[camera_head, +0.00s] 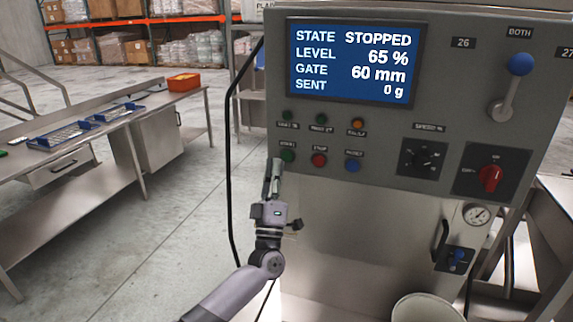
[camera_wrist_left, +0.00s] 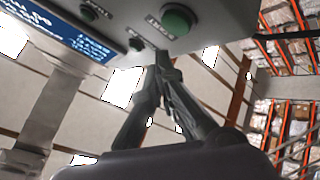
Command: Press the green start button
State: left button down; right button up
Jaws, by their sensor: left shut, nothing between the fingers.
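The green start button (camera_head: 288,155) is on the lower left of the grey control panel (camera_head: 390,118), left of a red stop button (camera_head: 319,160) and a blue button (camera_head: 353,166). It also shows in the left wrist view (camera_wrist_left: 177,20), large at the top. My left gripper (camera_head: 276,162) is shut and empty. Its fingertips (camera_wrist_left: 162,55) are close to the start button, just below and left of it in the head view. I cannot tell whether they touch the panel. The screen (camera_head: 352,62) reads STOPPED, level 65 %, gate 60 mm, sent 0 g. My right gripper is not in view.
A black rotary dial (camera_head: 422,159), a red switch (camera_head: 490,178) and a blue-knobbed lever (camera_head: 519,65) are on the panel's right. A black cable (camera_head: 230,160) hangs at its left. A white bucket (camera_head: 428,308) stands below. A steel table (camera_head: 90,130) is at the left.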

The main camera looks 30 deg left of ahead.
pick_arm(q)
jog(key=shift+w+a+b, duration=0.15)
jog(key=shift+w+b, duration=0.2)
jog(key=shift+w, duration=0.5)
jog(key=shift+w, duration=0.1)
dwell(0.8)
jog(key=shift+w+a+b, duration=0.1)
jog(key=shift+w+b, duration=0.2)
jog(key=shift+w+a+b, duration=0.1)
jog(key=shift+w+b, duration=0.3)
jog(key=shift+b, duration=0.05)
dwell(0.6)
dwell(0.3)
jog(key=shift+s+d+p, duration=0.2)
jog(key=shift+s+p, duration=0.4)
jog(key=shift+s, duration=0.25)
